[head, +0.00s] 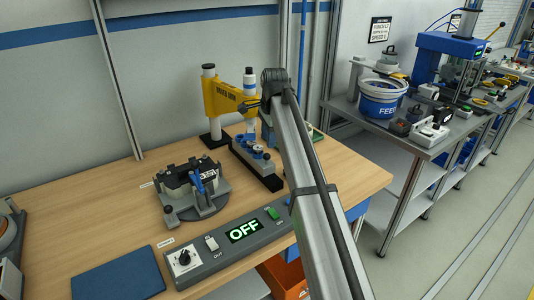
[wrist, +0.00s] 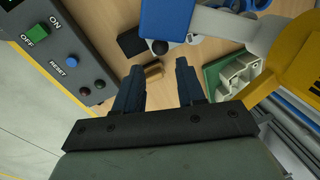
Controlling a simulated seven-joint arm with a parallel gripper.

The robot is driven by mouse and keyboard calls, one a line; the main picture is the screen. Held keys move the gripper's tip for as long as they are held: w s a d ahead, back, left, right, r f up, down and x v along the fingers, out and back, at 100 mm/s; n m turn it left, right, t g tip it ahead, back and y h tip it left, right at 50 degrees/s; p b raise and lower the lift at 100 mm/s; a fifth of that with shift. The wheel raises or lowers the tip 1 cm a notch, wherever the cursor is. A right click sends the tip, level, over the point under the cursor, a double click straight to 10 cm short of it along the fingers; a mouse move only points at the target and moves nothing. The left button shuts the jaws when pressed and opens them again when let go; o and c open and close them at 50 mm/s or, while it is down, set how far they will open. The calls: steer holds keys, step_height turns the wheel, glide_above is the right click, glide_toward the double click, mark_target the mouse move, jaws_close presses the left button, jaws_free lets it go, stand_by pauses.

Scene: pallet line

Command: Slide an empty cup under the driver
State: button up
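The yellow driver (head: 222,97) stands on a black post at the back of the bench. Its blue-and-white spindle (head: 250,85) points down over a grey slide (head: 249,150) with small round blue and grey cup-like parts on it. I cannot tell which cup is empty. In the wrist view the driver's yellow arm (wrist: 292,62) is at the right and a blue part (wrist: 165,18) at the top. My gripper (wrist: 160,67) is open, its two dark fingers apart. In the head view my arm hides most of the gripper.
A round grey fixture (head: 194,190) with a black part stands left of the slide. A control panel (head: 232,248) reading OFF lies along the front edge. A blue mat (head: 118,275) lies front left. A green board with a grey bracket (wrist: 238,76) is right of my fingers.

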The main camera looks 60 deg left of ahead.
mark_target(267, 154)
steer(key=f, duration=0.2)
steer(key=a+f, duration=0.1)
steer(key=f, duration=0.4)
steer(key=shift+w+a+f, duration=0.15)
steer(key=shift+a+f, duration=0.05)
steer(key=shift+f, duration=0.1)
jaws_close()
